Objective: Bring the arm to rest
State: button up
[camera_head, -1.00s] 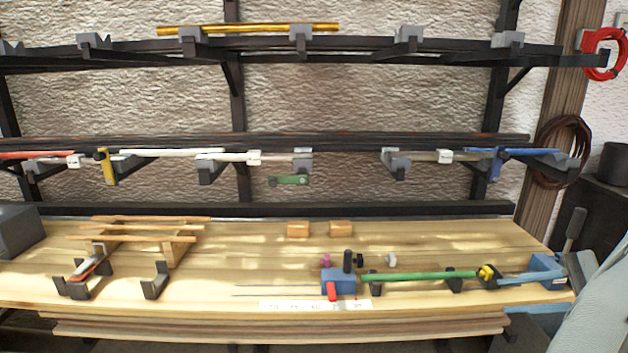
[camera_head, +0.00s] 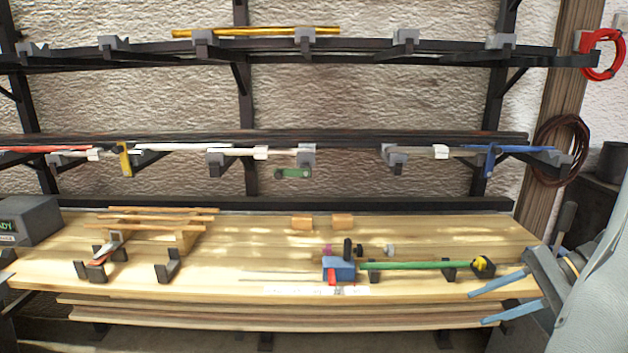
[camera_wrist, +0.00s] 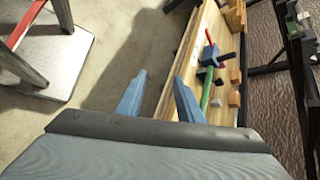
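My gripper (camera_head: 478,308) is at the right in the head view, in front of the bench's right front corner. Its two blue fingers are spread apart with nothing between them. In the wrist view my gripper (camera_wrist: 161,76) is also open and empty, with floor and the bench edge beyond the fingertips. My grey arm link fills the lower right of the head view. The green lath (camera_head: 415,265) lies on black supports on the bench, clear of the fingers. A blue block (camera_head: 339,269) stands at its left end and a yellow-and-black knob (camera_head: 482,264) at its right end.
The wooden bench (camera_head: 230,270) spans the front. Black wall racks with laths rise behind it. A bent strip (camera_head: 105,248) lies on black cradles at the left. Open floor shows in the wrist view.

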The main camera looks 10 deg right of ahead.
jog(key=w+a+n+g+h, duration=0.1)
jog(key=a+n+h, duration=0.3)
jog(key=a, duration=0.9)
jog(key=w+a+f+n+g+h, duration=0.1)
jog(key=a+n+h, duration=0.4)
jog(key=a+n, duration=0.5)
jog(key=a+g, duration=0.1)
jog(key=a, duration=0.2)
jog(key=shift+w+a+f+g, duration=0.15)
jog(key=shift+a+f+g, duration=0.15)
jog(key=shift+g, duration=0.1)
